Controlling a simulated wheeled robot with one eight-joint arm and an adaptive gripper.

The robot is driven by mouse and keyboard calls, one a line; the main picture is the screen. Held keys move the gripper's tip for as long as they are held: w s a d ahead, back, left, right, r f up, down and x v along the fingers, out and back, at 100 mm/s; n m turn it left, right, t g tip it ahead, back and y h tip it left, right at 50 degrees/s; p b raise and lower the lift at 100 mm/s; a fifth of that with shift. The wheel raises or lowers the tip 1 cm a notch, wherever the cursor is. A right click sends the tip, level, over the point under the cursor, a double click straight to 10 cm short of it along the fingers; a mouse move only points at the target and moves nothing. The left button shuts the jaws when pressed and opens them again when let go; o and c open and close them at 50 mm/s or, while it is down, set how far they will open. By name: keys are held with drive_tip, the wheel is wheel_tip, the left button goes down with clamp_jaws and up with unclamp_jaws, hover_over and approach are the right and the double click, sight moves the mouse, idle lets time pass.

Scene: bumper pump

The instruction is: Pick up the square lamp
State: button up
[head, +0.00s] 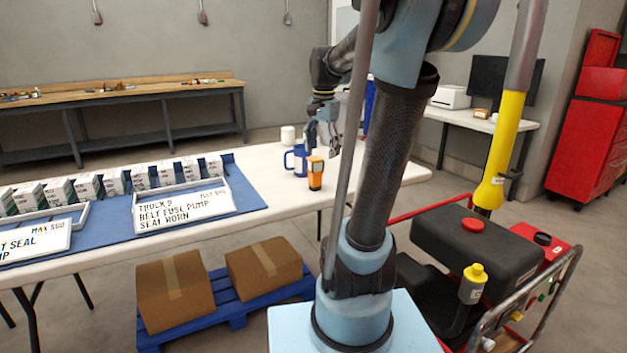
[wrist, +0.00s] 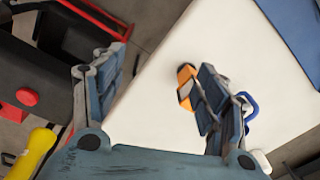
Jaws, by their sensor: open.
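An orange lamp-like thing (head: 315,174) with a dark lower part stands on the white table, near its front edge; I take it to be the square lamp. My gripper (head: 325,138) is above the table, behind and above the lamp in the head view. In the wrist view my gripper (wrist: 157,92) has its fingers wide apart with nothing held between them. I cannot tell whether the right-hand finger touches the lamp.
A blue and white mug (head: 297,161) stands close left of the lamp, with a white cup (head: 288,135) behind. A generator (head: 475,250) in a red frame stands right.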

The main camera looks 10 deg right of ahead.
sight(315, 158)
drive_tip(key=w+r+m, duration=0.3)
drive_tip(key=w+m, duration=0.2)
drive_tip(key=w, duration=0.7)
drive_tip(key=shift+g, duration=0.3)
wheel_tip(315, 158, down, 12)
drive_tip(key=shift+w+r, duration=0.15)
drive_tip(key=shift+r, duration=0.05)
drive_tip(key=shift+w+f, duration=0.15)
drive_tip(key=shift+f, duration=1.15)
drive_tip(key=shift+w+f, duration=0.1)
drive_tip(key=shift+f, duration=1.2)
drive_tip(key=c, duration=1.4)
